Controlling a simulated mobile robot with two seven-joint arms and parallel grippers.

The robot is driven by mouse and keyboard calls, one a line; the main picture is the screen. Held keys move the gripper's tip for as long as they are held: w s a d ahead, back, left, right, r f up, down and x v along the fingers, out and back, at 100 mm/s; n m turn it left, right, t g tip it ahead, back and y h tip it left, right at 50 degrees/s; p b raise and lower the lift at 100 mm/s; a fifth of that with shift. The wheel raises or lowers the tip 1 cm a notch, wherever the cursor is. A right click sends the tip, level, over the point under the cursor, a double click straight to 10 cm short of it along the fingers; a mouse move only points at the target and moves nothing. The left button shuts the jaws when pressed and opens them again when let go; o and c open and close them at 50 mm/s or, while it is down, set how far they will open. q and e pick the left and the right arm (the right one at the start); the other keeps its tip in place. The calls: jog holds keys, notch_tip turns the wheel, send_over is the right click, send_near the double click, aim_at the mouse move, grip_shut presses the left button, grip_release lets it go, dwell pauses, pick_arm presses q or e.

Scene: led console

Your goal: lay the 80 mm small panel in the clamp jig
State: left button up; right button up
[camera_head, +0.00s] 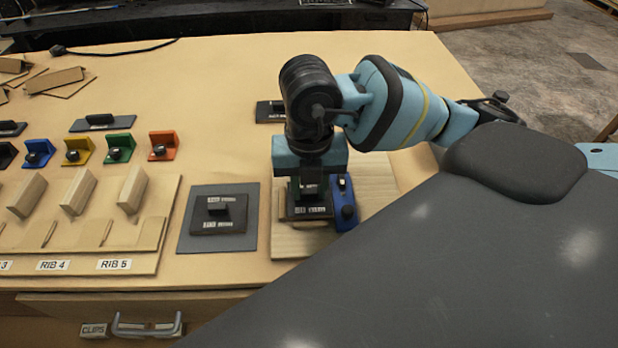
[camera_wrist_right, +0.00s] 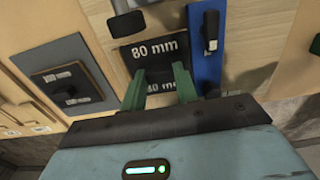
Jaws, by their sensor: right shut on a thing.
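My right gripper (camera_head: 310,186) points down over the clamp jig, a pale wooden board (camera_head: 290,246) with a blue clamp (camera_head: 345,200) on its right. The gripper is shut on the dark 80 mm small panel (camera_head: 308,213). In the right wrist view, the green fingertips (camera_wrist_right: 160,88) close around its block, and the "80 mm" label shows on the panel (camera_wrist_right: 155,50). The panel is at the jig, just left of the blue clamp (camera_wrist_right: 205,45). I cannot tell whether it touches the board. My left gripper is not in view.
A dark panel with a raised block (camera_head: 218,214) lies on a grey mat (camera_head: 187,240) left of the jig. Further left is a wooden rib rack (camera_head: 150,235); coloured clips (camera_head: 118,147) stand behind it. Another dark panel (camera_head: 268,111) lies behind my arm. The table's back middle is clear.

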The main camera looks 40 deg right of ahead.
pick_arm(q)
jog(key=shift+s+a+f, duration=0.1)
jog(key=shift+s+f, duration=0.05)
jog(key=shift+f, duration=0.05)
pick_arm(e)
jog(key=shift+f, duration=0.4)
dwell(0.3)
jog(key=o, duration=1)
notch_tip(320, 180, up, 8)
jog(key=shift+f+p, duration=0.1)
jog(key=shift+p, duration=0.4)
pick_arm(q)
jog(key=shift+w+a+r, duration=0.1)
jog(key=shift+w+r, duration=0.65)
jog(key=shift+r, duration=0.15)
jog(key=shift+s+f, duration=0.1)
